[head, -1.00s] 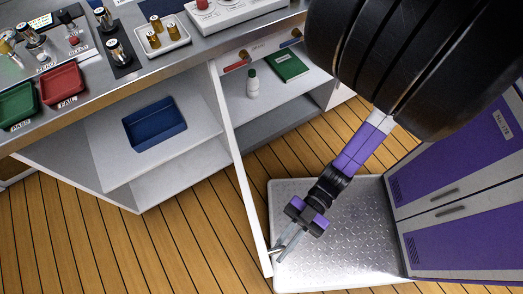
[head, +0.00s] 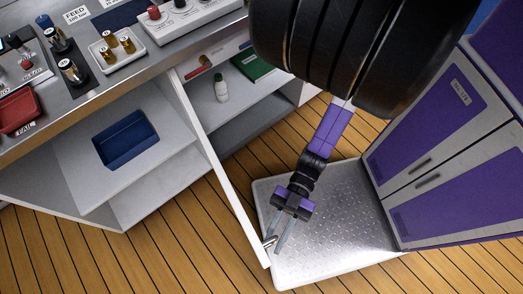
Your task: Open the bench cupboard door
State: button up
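The white bench cupboard door (head: 222,172) stands swung well out from the bench, seen nearly edge-on, and the cupboard's shelves show on both sides of it. A small metal handle (head: 269,241) sits near the door's outer end. My gripper (head: 275,242) points down at this end, on the right side of the door. Its two pale fingers look parted, with the tips right beside the handle. I cannot tell whether they touch it.
The cupboard shelves hold a blue tray (head: 126,139), a white bottle (head: 221,88) and a green book (head: 252,66). A metal tread-plate platform (head: 335,215) lies below my arm. A purple and grey cabinet (head: 440,150) stands at right. Wooden floor is clear at lower left.

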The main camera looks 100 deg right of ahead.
jog(key=b+v, duration=0.1)
jog(key=v, duration=0.7)
dwell(0.6)
